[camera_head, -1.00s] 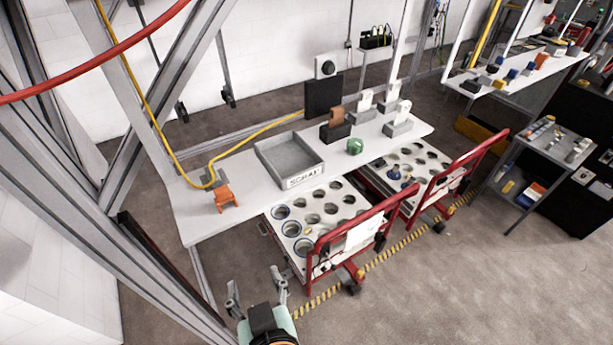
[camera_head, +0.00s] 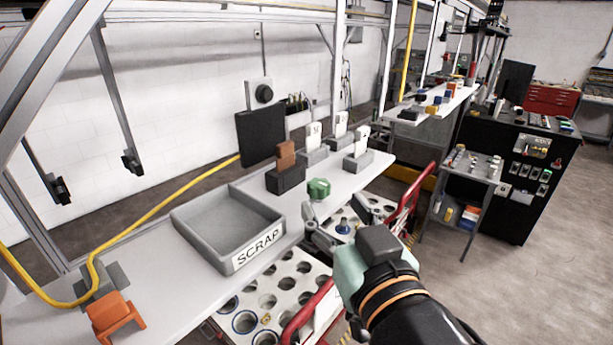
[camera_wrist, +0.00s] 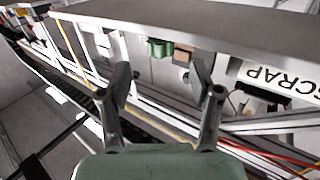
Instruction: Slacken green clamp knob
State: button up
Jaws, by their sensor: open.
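The green clamp knob (camera_head: 318,188) sits at the front edge of the white bench, right of the scrap tray. In the wrist view the green knob (camera_wrist: 160,48) shows past the bench edge, ahead of and between my fingers, with a gap. My gripper (camera_head: 322,232) is near the bench's front edge, just in front of and below the knob in the head view. Its two fingers stand apart with nothing between them, as the wrist view also shows (camera_wrist: 161,78).
The grey SCRAP tray (camera_head: 258,252) lies left of the knob. A brown block in a dark holder (camera_head: 286,178) stands behind it, with white pieces in grey holders nearby. An orange bracket (camera_head: 116,318) is at front left. The red-handled cart (camera_head: 418,198) stands below the bench.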

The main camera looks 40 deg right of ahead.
aim_at(323, 193)
jog(key=shift+w+f, duration=0.1)
jog(key=shift+w, duration=0.05)
jog(key=x, duration=0.6)
jog(key=shift+w+d, duration=0.2)
jog(key=shift+w, duration=0.15)
jog(key=c, duration=1.2)
jog(key=shift+o, duration=0.2)
jog(key=shift+p, duration=0.3)
